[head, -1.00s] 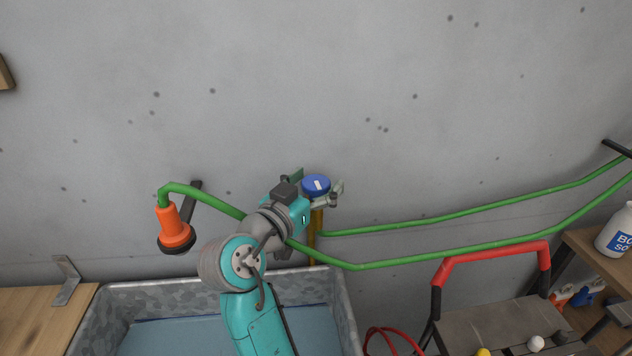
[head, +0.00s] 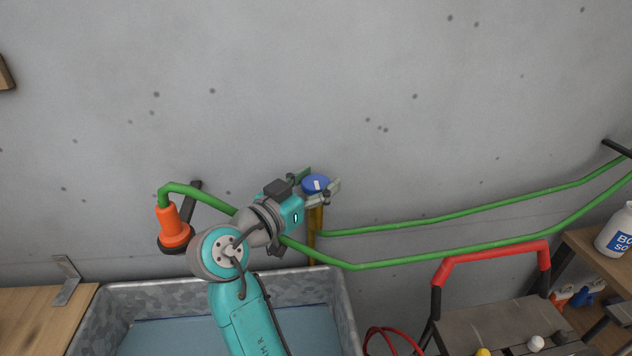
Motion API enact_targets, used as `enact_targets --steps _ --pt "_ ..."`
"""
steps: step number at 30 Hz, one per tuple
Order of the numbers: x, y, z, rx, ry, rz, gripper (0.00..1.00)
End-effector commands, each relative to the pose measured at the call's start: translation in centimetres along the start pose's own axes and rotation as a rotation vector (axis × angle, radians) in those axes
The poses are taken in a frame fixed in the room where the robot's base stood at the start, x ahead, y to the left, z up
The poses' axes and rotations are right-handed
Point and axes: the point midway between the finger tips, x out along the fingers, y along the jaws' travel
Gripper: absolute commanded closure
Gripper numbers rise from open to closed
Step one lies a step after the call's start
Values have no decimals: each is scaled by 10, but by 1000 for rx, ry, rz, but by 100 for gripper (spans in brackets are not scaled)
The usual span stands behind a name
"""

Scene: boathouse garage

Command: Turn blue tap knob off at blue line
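The blue tap knob (head: 315,183) with a white mark on its face sits on top of a brass-coloured pipe (head: 315,222) by the grey wall. My gripper (head: 319,181) is at the knob, one finger at its upper left and the other at its right side. The fingers appear very close to the knob, but I cannot tell whether both touch it. The right finger overlaps the knob's edge in the picture. The blue line is not visible from here.
A green hose (head: 420,260) runs along the wall behind my arm. An orange nozzle (head: 173,228) hangs at the left. A metal basin (head: 345,310) lies below. A red-handled bench (head: 495,252) and a white bottle (head: 614,232) are at the right.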

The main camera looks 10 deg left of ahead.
Motion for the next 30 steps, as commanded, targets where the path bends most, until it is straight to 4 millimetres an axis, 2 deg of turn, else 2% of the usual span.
enact_targets --steps 10,14,17,24,30 --pt "0 0 0 0 0 -1 19" --pt "-7 -1 0 0 -1 -3 19" --pt "-20 -1 1 -1 0 -5 19" --pt "-68 -1 0 1 -1 -6 19" --pt "-101 -1 1 -1 0 -4 19"
